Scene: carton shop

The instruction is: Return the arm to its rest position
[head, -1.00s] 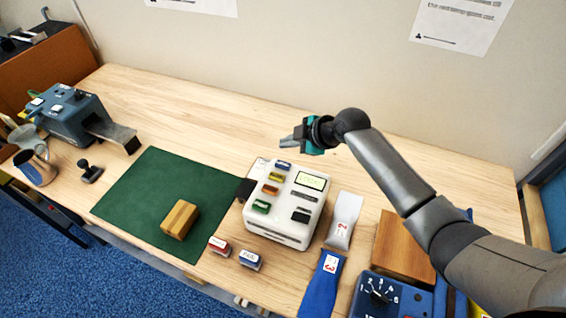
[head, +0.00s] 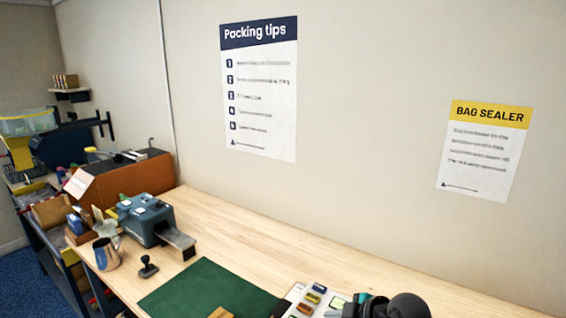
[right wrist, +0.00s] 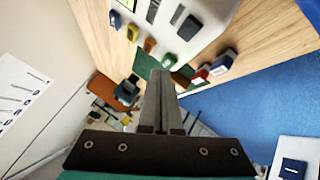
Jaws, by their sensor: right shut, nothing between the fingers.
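My right gripper (right wrist: 160,100) is shut and empty in the right wrist view, its fingers together above the bench. In the head view only part of my right wrist shows at the bottom edge, and the fingertips cannot be made out. The white machine with coloured buttons (head: 312,300) is just left of that wrist, cut off by the bottom edge. It also shows at the top of the right wrist view (right wrist: 180,15), apart from the fingers. My left gripper is not in view.
The green mat (head: 200,290) lies on the wooden bench (head: 260,240), with a small brown block (head: 221,313) on it. The bench along the wall is clear.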

